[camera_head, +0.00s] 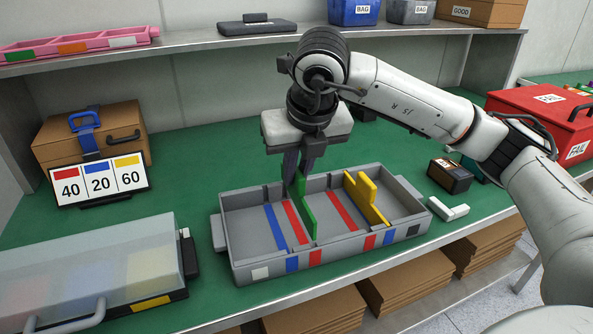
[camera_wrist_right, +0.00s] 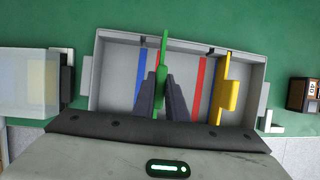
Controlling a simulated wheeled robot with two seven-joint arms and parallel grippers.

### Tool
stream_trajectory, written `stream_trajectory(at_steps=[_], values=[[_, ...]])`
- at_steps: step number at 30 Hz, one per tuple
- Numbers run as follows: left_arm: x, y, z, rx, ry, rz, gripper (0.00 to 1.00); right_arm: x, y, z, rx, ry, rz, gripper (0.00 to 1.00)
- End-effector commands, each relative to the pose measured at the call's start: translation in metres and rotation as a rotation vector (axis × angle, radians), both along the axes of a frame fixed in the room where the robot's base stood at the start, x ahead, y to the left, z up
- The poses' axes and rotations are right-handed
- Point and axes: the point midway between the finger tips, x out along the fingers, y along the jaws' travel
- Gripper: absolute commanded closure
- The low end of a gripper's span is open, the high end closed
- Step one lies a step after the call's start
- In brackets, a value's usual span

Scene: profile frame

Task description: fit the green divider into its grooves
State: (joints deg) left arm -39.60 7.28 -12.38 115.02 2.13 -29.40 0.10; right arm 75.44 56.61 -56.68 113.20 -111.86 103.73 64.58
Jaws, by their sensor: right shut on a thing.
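The green divider (camera_head: 304,207) is upright inside the grey tray (camera_head: 340,249), near the left red stripe. My right gripper (camera_head: 303,178) is shut on its upper part from above. In the right wrist view the green divider (camera_wrist_right: 161,75) stands between the two dark fingers (camera_wrist_right: 161,95), beside the left red stripe. Whether its lower edge is seated in grooves is hidden. A yellow divider (camera_head: 367,198) stands across the tray to the right; it also shows in the right wrist view (camera_wrist_right: 228,93). Blue and red stripes mark the tray floor and front wall. My left gripper is out of view.
A sign (camera_head: 98,182) reading 40, 20, 60 stands at left by a brown case (camera_head: 92,140). A clear-lidded box (camera_head: 90,270) is left of the tray. A white L-shaped piece (camera_head: 448,209), a dark box (camera_head: 450,175) and a red FAIL bin (camera_head: 545,118) are at right.

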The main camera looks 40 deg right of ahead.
Motion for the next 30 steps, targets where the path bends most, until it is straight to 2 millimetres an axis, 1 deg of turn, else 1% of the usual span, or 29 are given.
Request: stream_trajectory(at_steps=[5,30], values=[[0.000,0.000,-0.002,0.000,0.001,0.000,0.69,0.000,0.000,-0.001,0.000,-0.001,0.000,1.00],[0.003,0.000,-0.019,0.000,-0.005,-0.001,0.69,0.000,0.000,-0.023,0.000,-0.001,0.000,1.00]])
